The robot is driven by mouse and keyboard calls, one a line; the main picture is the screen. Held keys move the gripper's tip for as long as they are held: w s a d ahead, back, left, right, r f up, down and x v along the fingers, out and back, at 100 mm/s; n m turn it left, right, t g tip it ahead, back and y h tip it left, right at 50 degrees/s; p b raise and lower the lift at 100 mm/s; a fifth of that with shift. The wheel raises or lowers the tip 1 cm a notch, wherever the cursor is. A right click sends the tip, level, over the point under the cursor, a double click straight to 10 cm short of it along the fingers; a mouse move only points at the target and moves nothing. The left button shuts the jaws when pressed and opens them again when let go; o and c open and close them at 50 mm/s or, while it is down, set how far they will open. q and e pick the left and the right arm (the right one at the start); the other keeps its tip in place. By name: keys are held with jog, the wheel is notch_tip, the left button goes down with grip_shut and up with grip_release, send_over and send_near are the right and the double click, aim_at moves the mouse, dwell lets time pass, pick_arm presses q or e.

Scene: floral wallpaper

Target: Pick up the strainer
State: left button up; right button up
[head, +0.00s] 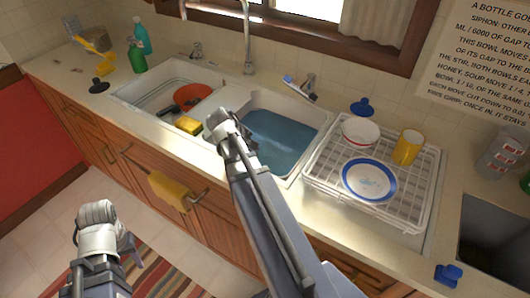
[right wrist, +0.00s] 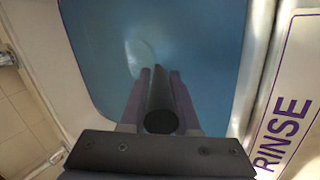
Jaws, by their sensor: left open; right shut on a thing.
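My right gripper (head: 220,122) is over the divider and near edge of the blue-water sink (head: 275,140). In the right wrist view its fingers (right wrist: 155,90) are shut on a dark round handle (right wrist: 160,118), seen end-on. A faint pale round shape (right wrist: 140,55) shows beyond it in the water; I cannot tell whether it is joined to the handle. The head view hides the held thing behind the gripper. I cannot confirm it is the strainer. A red-orange bowl-like thing (head: 188,95) lies in the left basin. My left gripper (head: 97,214) is open, low over the floor in front of the cabinets.
A white dish rack (head: 325,190) right of the sink holds a blue-rimmed plate (head: 369,180), a bowl (head: 361,132) and a yellow cup (head: 407,147). The faucet (head: 246,45) stands behind the sink.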

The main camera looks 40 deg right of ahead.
grip_shut()
dwell(0.8)
